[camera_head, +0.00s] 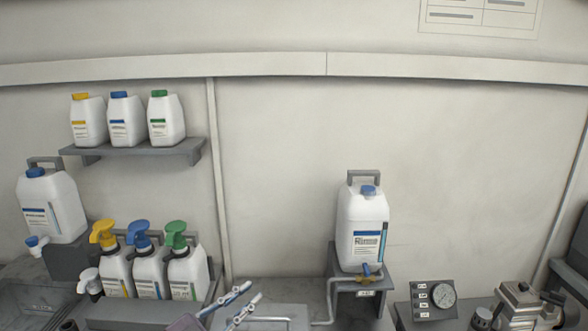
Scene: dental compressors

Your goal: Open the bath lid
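My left gripper (252,292) comes in at the bottom edge, left of centre. Its two pale fingers with blue parts point up and to the right. The fingertips are apart, and I see nothing between them. Just right of and below the fingertips is a grey flat top with a pale rim (284,320), cut off by the bottom edge. It may be the bath's lid, but too little shows to tell, or to tell whether the gripper touches it. My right gripper is not in view.
A large Rinse container (362,230) with a tap stands on a grey stand. A gauge box (434,298) and a metal device (520,305) are at right. Several pump bottles (148,270) and a tap container (50,205) are at left, below a bottle shelf (135,150).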

